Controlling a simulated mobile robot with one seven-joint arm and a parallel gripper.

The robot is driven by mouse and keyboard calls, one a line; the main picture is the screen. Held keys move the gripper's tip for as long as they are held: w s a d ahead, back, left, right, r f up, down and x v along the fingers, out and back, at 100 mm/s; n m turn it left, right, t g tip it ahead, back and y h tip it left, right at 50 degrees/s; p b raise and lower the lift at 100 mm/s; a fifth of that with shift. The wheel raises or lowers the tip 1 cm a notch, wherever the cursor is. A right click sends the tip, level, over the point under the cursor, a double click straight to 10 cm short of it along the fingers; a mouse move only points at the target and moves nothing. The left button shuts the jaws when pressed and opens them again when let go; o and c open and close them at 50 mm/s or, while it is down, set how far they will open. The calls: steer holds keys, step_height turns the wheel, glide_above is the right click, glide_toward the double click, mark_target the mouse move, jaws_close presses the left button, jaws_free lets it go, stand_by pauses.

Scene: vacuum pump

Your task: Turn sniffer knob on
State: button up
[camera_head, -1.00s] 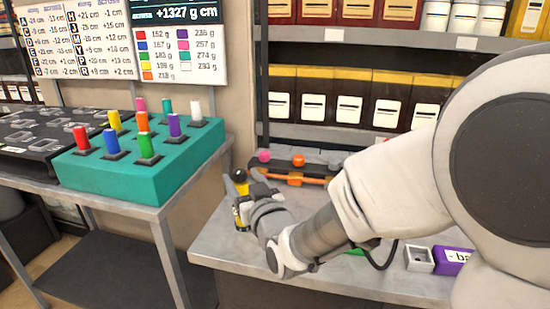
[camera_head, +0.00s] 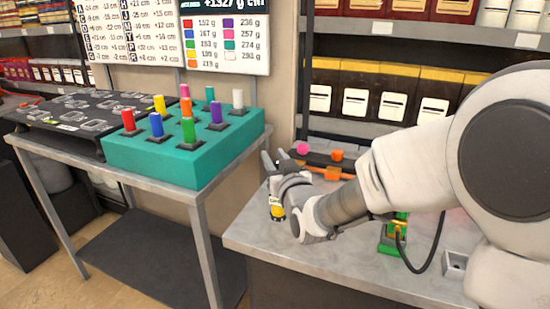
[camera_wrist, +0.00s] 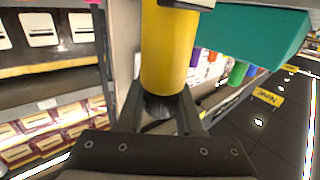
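No part carries a readable sniffer label, so I cannot tell which knob is the sniffer knob. A dark device with a pink knob (camera_head: 303,149) and an orange knob (camera_head: 337,155) sits at the back of the grey bench (camera_head: 345,262). My gripper (camera_head: 275,158) is left of it, near the bench's left edge. A yellow cylindrical part (camera_head: 277,211) shows just below my gripper. In the wrist view the yellow cylinder (camera_wrist: 168,50) fills the upper middle, its dark end between my fingers (camera_wrist: 160,112). Whether the fingers grip it is unclear.
A teal block (camera_head: 185,155) with several coloured pegs stands on a table to the left, across a gap. Shelves with boxes (camera_head: 370,90) stand behind the bench. A green part (camera_head: 393,235) with a dark cable lies near my arm.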

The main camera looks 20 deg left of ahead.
jaws_close()
steer(key=shift+n+g+y, duration=0.5)
steer(key=shift+y, duration=0.2)
steer(key=n+g+y, duration=0.1)
steer(key=n+g+y+p, duration=0.1)
steer(key=g, duration=0.1)
steer(key=n+g+y, duration=0.1)
steer(key=shift+s+a+r+n+y+p, duration=0.15)
steer(key=shift+s+a+n+y+p, duration=0.2)
steer(key=shift+s+n+y, duration=0.05)
steer(key=n+g+y+p, duration=0.1)
steer(key=n+g+p, duration=0.1)
steer(key=g, duration=0.2)
steer(key=s+n+g+p, duration=0.1)
steer(key=n+g+p, duration=0.2)
steer(key=g, duration=0.1)
steer(key=s+n+g+y+p, duration=0.1)
steer(key=n+g+p, duration=0.2)
steer(key=g, duration=0.1)
steer(key=shift+s+a+g+y, duration=0.15)
steer(key=shift+a+g+y, duration=0.15)
steer(key=shift+g, duration=0.1)
